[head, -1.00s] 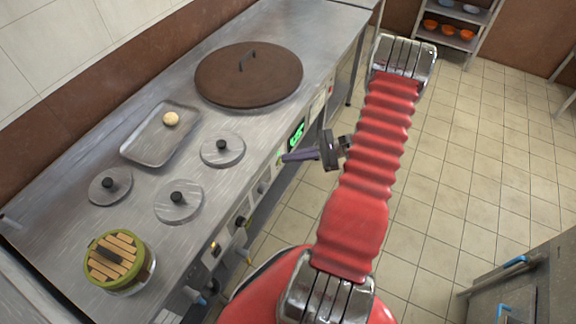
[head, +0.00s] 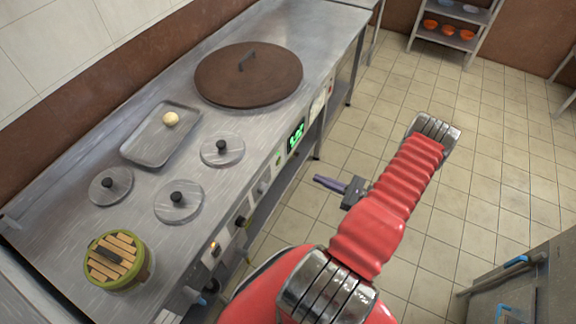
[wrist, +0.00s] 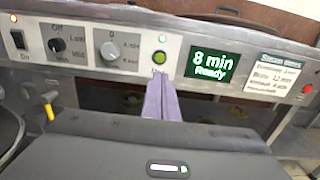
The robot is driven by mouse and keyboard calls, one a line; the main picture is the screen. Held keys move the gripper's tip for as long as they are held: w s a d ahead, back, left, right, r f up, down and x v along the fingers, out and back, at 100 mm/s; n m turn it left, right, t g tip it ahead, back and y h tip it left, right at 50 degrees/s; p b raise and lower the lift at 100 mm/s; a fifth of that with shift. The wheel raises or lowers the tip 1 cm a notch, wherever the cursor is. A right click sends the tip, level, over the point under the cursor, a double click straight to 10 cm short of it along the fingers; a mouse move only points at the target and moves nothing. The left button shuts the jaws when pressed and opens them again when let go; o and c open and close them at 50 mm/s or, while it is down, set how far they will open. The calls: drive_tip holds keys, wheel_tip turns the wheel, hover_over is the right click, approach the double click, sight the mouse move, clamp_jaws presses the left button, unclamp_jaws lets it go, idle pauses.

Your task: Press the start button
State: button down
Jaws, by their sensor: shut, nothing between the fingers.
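The control panel (wrist: 75,43) fills the upper part of the wrist view. A round green button (wrist: 160,57) sits on it, between a knob and a green-lettered display (wrist: 213,66) reading "8 min Ready". The label under the button is partly hidden by my fingers. In the head view, the display (head: 296,136) is on the counter's front. My gripper (head: 317,179) is shut and empty, in the air in front of the panel and apart from it. In the wrist view, its purple fingertips (wrist: 161,77) appear just below the green button.
A red button (wrist: 307,88) is beside a printed card at right. Knobs (wrist: 110,50) and a rocker switch (wrist: 19,40) are at left. The counter (head: 75,195) holds a large brown lid (head: 245,80), small lids and a bamboo steamer (head: 115,260). Open tiled floor is at right.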

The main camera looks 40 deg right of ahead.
sight(279, 162)
drive_tip(key=shift+w, duration=0.1)
drive_tip(key=x, duration=1.4)
drive_tip(key=shift+a, duration=0.15)
drive_tip(key=shift+w+a, duration=0.2)
drive_tip(key=shift+w, duration=0.35)
drive_tip(key=shift+w+r, duration=0.1)
drive_tip(key=shift+w, duration=0.1)
